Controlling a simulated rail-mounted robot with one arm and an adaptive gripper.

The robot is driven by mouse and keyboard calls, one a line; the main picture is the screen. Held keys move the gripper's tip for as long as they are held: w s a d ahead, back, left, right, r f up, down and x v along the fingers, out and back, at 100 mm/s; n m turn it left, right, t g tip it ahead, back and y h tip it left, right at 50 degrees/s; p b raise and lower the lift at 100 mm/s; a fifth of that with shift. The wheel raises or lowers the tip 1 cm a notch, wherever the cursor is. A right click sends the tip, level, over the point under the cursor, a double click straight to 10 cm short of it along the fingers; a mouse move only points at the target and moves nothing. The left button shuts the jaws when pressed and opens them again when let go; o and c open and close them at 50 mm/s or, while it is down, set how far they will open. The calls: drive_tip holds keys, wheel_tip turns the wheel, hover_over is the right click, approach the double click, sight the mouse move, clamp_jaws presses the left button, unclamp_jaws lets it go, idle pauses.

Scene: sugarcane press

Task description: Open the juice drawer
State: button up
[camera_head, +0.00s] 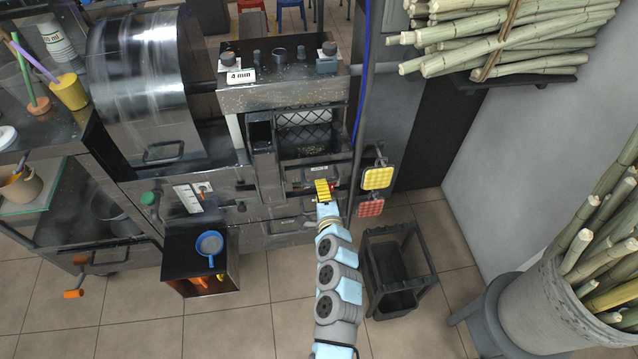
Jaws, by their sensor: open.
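The steel sugarcane press (262,95) stands at the centre. Below its dark mesh opening (305,120) is a steel front with a small label, which looks like the juice drawer (296,172). It appears closed, though my gripper and arm cover part of it. My gripper (322,188), with yellow fingers, is open at this front, just below the label. I cannot tell whether it touches the drawer or its handle. It holds nothing that I can see.
Yellow (377,178) and red (371,207) pads hang close on the right. A black crate (398,268) stands on the floor at right. A dark box (187,274) with a blue strainer (210,244) is at left. A cane-filled bucket (545,311) stands far right. Tiled floor in front is partly clear.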

drive_tip(key=shift+b+x, duration=0.55)
drive_tip(key=shift+x, duration=1.55)
clamp_jaws()
